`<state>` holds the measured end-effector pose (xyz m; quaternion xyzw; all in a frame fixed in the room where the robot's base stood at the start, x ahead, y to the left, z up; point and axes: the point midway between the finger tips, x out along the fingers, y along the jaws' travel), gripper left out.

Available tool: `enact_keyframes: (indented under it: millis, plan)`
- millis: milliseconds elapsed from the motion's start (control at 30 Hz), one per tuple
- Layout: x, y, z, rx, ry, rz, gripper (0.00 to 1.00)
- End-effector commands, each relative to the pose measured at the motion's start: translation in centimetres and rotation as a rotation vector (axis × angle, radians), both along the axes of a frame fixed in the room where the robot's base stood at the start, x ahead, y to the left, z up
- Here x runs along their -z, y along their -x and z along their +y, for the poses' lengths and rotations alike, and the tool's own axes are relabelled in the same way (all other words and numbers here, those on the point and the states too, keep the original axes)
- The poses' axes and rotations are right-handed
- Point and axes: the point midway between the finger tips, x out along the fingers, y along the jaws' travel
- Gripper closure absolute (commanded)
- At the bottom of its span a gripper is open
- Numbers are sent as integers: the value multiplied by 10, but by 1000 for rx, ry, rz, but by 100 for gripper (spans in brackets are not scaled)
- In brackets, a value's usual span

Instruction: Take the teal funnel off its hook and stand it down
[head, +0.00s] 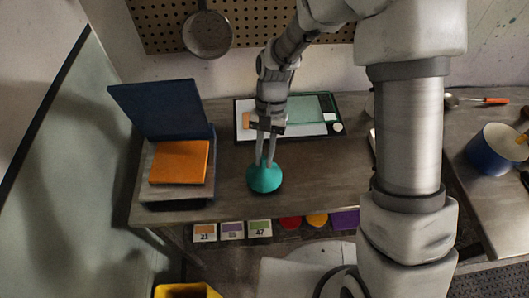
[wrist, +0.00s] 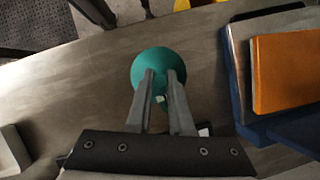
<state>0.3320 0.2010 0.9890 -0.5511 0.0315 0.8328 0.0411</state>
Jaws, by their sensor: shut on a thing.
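The teal funnel (head: 264,178) is at the front part of the wooden table, directly below my gripper (head: 265,163). Its round, wide part shows in the head view. In the wrist view the funnel (wrist: 152,72) is a teal disc beyond the fingertips, and my gripper (wrist: 162,76) is shut on it near its middle. The part between the fingers is mostly hidden. The funnel appears upright, wide part down, at or very near the table top; I cannot tell whether it touches.
A blue-lidded case with an orange block (head: 180,162) stands left of the funnel. A tray with a teal sheet (head: 305,108) lies behind. A pan (head: 207,35) hangs on the pegboard. A blue pot (head: 495,150) is far right. Bare table (head: 325,165) lies right of the funnel.

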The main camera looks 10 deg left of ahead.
Motion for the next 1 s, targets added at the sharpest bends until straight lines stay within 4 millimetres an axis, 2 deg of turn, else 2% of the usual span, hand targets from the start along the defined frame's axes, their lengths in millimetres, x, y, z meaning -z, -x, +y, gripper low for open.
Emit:
enact_keyframes:
  millis: [100,433,467,633,1000]
  plan:
    - [10,0,0,0,0,0,100]
    - [11,0,0,0,0,-1,100]
    - [11,0,0,0,0,-1,75]
    - [11,0,0,0,0,-1,46]
    - [7,-2,0,0,-1,-2,46]
